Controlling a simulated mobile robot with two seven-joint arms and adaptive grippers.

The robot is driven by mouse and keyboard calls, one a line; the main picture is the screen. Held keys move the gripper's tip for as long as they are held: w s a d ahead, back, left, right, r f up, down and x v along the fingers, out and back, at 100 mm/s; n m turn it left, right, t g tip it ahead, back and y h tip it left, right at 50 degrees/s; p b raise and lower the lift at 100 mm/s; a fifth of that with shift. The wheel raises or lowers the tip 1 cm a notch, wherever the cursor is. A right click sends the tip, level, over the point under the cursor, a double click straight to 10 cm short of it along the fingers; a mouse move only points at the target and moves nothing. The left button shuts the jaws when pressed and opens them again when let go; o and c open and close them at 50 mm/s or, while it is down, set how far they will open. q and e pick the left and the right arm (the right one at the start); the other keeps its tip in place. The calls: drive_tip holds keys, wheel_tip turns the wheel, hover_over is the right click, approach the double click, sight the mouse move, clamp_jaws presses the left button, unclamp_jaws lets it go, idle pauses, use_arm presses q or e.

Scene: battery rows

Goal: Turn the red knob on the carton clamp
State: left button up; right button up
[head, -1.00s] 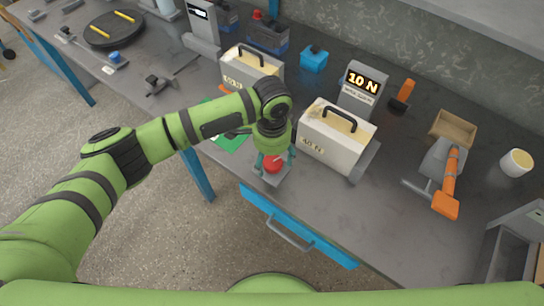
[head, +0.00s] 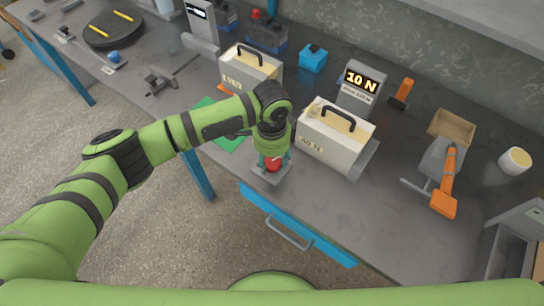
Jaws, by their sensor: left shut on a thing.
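The red knob (head: 272,164) sits on a small grey plate (head: 272,178) near the front edge of the bench. My left gripper (head: 272,162) points down over it, with its teal fingers on both sides of the knob, shut on it. The gripper hides the top of the knob. A white carton (head: 333,137) with a black handle and a "10 N"-style label stands just right of the gripper, on a grey base. My right gripper does not show.
A display (head: 360,85) reading "10 N" stands behind the carton. A second carton (head: 250,72), a green mat (head: 227,140), a blue box (head: 313,58), an orange-handled toggle tool (head: 447,180), a cardboard tray (head: 451,130) and a cup (head: 515,161) are around.

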use_arm(q)
drive_tip(key=shift+s+a+m+p, duration=0.15)
drive_tip(key=shift+m+p, duration=0.15)
drive_tip(key=shift+m, duration=0.2)
drive_tip(key=shift+m+p, duration=0.35)
drive_tip(key=shift+m, duration=0.35)
drive_tip(key=m+p, duration=0.1)
drive_tip(key=m, duration=0.1)
drive_tip(key=shift+m, duration=0.4)
drive_tip(key=m, duration=0.5)
drive_tip(key=shift+a+f+p, duration=0.1)
drive_tip(key=shift+p, duration=0.2)
drive_tip(key=shift+w, duration=0.2)
drive_tip(key=o, duration=1.1)
drive_tip(key=shift+o, duration=0.2)
drive_tip(key=shift+m, duration=0.3)
